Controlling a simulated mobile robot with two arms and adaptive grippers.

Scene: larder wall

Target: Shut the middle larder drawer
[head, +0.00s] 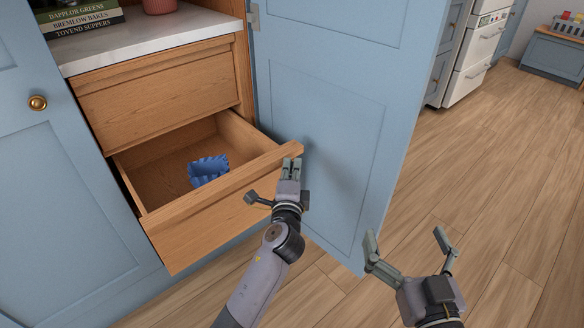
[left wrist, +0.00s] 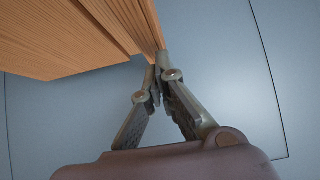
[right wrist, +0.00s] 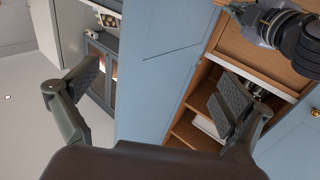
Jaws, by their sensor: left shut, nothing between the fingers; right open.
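The open wooden drawer (head: 215,215) is pulled out below a shut wooden drawer (head: 155,95); I take the open one as the middle drawer. A blue crinkled container (head: 208,170) sits inside it. My left gripper (head: 292,166) is shut and empty at the right end of the drawer front. In the left wrist view its fingertips (left wrist: 158,75) are close by the wooden edge (left wrist: 152,30); I cannot tell whether they touch it. My right gripper (head: 405,238) is open and empty, low at the right, apart from the drawer.
A blue larder door (head: 335,110) stands open just right of the drawer. Another blue door (head: 60,200) with a brass knob is on the left. A white shelf (head: 150,38) above holds books (head: 80,18) and a red pot (head: 160,5). Wooden floor is free at right.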

